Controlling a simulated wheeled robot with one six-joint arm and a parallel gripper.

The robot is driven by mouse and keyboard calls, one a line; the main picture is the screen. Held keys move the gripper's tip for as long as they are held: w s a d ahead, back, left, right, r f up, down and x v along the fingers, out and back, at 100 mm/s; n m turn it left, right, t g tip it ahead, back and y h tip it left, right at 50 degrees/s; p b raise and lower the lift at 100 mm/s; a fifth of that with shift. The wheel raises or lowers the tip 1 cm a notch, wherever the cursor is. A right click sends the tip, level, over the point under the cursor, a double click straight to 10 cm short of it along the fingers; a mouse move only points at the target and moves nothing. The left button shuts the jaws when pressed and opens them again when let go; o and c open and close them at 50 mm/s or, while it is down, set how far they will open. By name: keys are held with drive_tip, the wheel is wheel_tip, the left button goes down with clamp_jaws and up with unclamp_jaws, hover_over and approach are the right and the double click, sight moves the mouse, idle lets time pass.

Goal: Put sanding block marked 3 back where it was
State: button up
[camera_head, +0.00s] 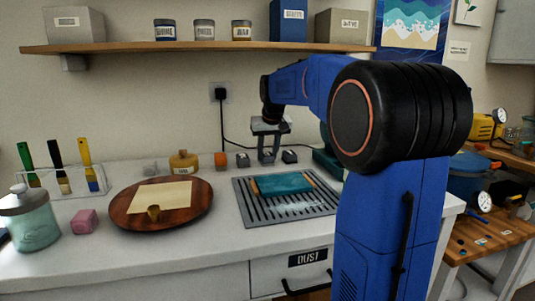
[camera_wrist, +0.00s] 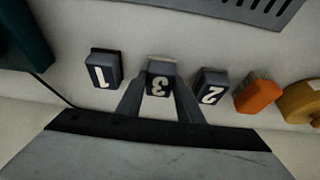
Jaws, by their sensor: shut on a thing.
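The sanding block marked 3 (camera_wrist: 159,80) is between the two fingers of my gripper (camera_wrist: 160,90) in the wrist view, its number showing upside down. My gripper is shut on it. In the head view my gripper (camera_head: 268,158) points down near the back of the counter, and block 3 is hard to make out there. The block marked 1 (camera_wrist: 104,68) and the block marked 2 (camera_wrist: 210,88) stand on either side of it, apart from the fingers. In the head view, block 2 (camera_head: 242,160) is left and block 1 (camera_head: 289,156) right. I cannot tell whether block 3 touches the counter.
A slotted grey mat (camera_head: 252,214) with a teal board (camera_head: 284,183) lies in front. A round wooden tray (camera_head: 125,219) is farther left. A dark cable runs down the wall behind.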

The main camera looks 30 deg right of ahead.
drive_tip(key=o, duration=1)
drive_tip(key=shift+f, duration=0.1)
drive_tip(key=shift+o, duration=0.2)
drive_tip(key=v, duration=1.2)
drive_tip(key=shift+s, duration=0.1)
